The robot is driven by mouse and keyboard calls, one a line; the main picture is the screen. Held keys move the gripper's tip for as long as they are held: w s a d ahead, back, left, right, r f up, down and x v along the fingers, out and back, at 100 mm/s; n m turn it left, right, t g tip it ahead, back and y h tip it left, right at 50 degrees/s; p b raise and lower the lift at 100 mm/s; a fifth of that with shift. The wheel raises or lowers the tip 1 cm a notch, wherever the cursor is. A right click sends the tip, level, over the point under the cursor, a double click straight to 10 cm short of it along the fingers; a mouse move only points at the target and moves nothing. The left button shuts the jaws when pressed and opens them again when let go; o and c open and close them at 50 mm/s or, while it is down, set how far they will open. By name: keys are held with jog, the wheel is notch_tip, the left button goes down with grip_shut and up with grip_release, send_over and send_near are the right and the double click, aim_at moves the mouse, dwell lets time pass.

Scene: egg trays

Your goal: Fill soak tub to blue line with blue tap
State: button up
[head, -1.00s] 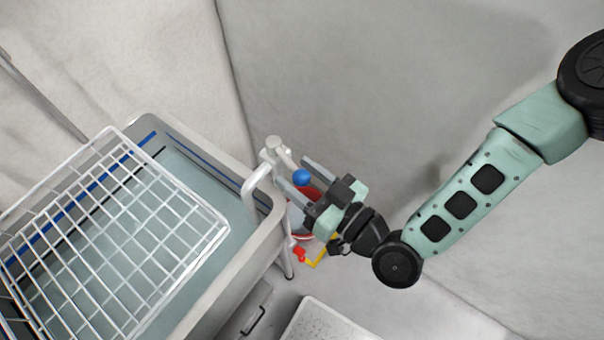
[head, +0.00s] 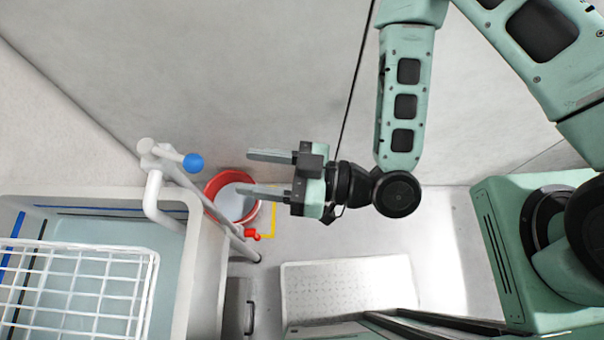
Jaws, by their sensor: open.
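The grey soak tub (head: 205,255) stands at the left, with pale blue-green water (head: 110,232) in it. A blue line (head: 95,211) runs along its inner wall, and a dark line also shows. I cannot tell exactly how the water sits against the blue line. The blue tap knob (head: 193,163) is on a white pipe with a curved spout (head: 153,195) over the tub's rim. No stream is clearly visible. My gripper (head: 245,173) is open and empty, its fingers pointing left, to the right of the blue knob and apart from it.
A white wire rack (head: 85,250) lies over the tub. A red bucket (head: 213,186) stands on the floor inside a yellow marking (head: 272,222), below my gripper. A red handle (head: 253,235) is near the tub's leg. A white perforated platform (head: 345,285) lies at the lower middle.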

jog(key=p+v, duration=0.4)
jog(key=v, duration=0.2)
jog(key=shift+d+r, duration=0.15)
jog(key=shift+d, duration=0.2)
jog(key=shift+a, duration=0.1)
